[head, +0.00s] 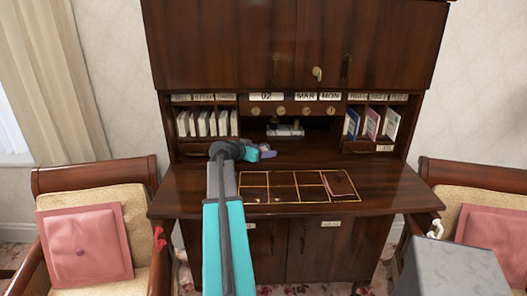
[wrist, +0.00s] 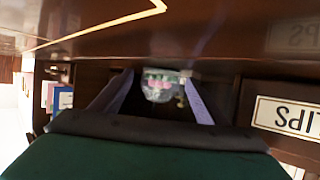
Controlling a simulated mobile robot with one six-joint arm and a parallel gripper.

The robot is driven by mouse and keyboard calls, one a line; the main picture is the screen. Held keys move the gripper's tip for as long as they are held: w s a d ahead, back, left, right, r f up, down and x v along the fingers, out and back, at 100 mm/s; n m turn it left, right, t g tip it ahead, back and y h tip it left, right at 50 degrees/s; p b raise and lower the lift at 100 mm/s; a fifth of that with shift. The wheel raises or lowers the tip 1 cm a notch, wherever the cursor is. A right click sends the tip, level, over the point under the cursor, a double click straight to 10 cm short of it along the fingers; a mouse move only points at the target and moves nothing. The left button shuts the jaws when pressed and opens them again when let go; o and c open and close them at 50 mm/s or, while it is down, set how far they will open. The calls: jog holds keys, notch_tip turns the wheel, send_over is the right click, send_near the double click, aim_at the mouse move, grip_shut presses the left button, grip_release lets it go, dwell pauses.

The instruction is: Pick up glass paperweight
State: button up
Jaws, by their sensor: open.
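The glass paperweight (wrist: 159,90) shows in the wrist view as a small rounded clear piece with pink and green inside. It appears between the two purple fingers of my gripper (wrist: 160,77), which stand apart on either side of it. I cannot tell whether either finger touches it. In the head view my gripper (head: 267,152) is low over the back left of the desk top, in front of the central recess. I cannot make out the paperweight clearly in the head view, where the arm and gripper partly block that area.
The dark wooden desk (head: 390,189) has a gold-lined grid (head: 284,187) with a dark red item (head: 341,184) in its right part. Pigeonholes with envelopes and booklets (head: 372,124) flank the recess. A labelled drawer (wrist: 290,115) is close beside my gripper. Chairs stand at both sides.

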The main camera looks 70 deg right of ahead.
aim_at(261, 145)
jog(key=c, duration=1.3)
jog(key=shift+r, duration=0.15)
jog(key=shift+c, duration=0.2)
jog(key=shift+r+b, duration=0.7)
jog(key=shift+r, duration=0.8)
jog(key=a+b, duration=0.1)
jog(key=a, duration=0.4)
jog(key=s+a+r+b, duration=0.1)
jog(key=a, duration=0.4)
jog(key=s+a+b, duration=0.1)
jog(key=a, duration=0.4)
jog(key=shift+a+r+b, duration=0.35)
jog(key=shift+a+b, duration=0.05)
